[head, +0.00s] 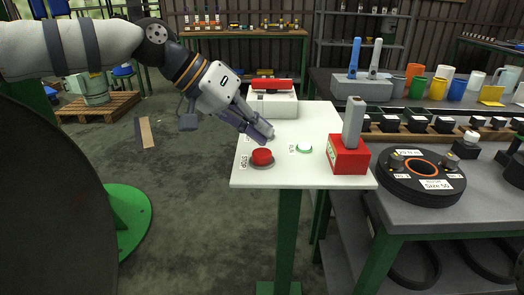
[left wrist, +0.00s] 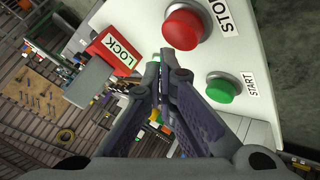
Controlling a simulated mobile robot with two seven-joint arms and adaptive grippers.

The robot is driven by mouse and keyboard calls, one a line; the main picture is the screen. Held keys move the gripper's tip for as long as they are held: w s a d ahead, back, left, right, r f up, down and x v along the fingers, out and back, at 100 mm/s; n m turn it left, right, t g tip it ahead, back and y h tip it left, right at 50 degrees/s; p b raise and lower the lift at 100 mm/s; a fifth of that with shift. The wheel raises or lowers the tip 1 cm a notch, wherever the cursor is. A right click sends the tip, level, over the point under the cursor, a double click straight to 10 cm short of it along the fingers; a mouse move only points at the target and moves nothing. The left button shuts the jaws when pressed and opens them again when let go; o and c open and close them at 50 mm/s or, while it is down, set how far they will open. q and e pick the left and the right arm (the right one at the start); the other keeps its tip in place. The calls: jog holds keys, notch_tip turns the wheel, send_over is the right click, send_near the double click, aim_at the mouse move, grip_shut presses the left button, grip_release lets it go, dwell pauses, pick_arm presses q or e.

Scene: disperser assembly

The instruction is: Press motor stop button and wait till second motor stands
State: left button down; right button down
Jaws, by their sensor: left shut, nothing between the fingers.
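The red STOP button (head: 262,157) stands on the white panel table (head: 330,118) beside its STOP label; it also shows at the top of the left wrist view (left wrist: 184,27). My left gripper (head: 265,136) is shut and empty, its fingertips just behind and above the button. In the head view they appear apart from it. A green START button (left wrist: 222,88) shows in the left wrist view; the gripper seems to cover it in the head view. I cannot identify the second motor or tell whether any motor turns.
A red LOCK box (head: 348,158) with a grey lever stands at the panel's right, past a white round piece with a green rim (head: 304,149). A white box with a red top (head: 272,92) stands behind. A black disc (head: 420,176) lies on the grey bench at right.

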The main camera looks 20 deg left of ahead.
aim_at(260, 150)
pick_arm(q)
jog(key=shift+f, duration=0.15)
pick_arm(e)
jog(key=shift+w+r, duration=0.15)
pick_arm(q)
jog(key=shift+f, duration=0.3)
pick_arm(e)
jog(key=shift+r, duration=0.1)
pick_arm(q)
jog(key=shift+f, duration=0.95)
dwell(0.6)
jog(key=shift+r+p, duration=0.6)
jog(key=shift+r, duration=0.75)
pick_arm(e)
jog(key=shift+w+r+t, duration=0.3)
jog(key=shift+w+r, duration=0.2)
jog(key=shift+w, duration=0.1)
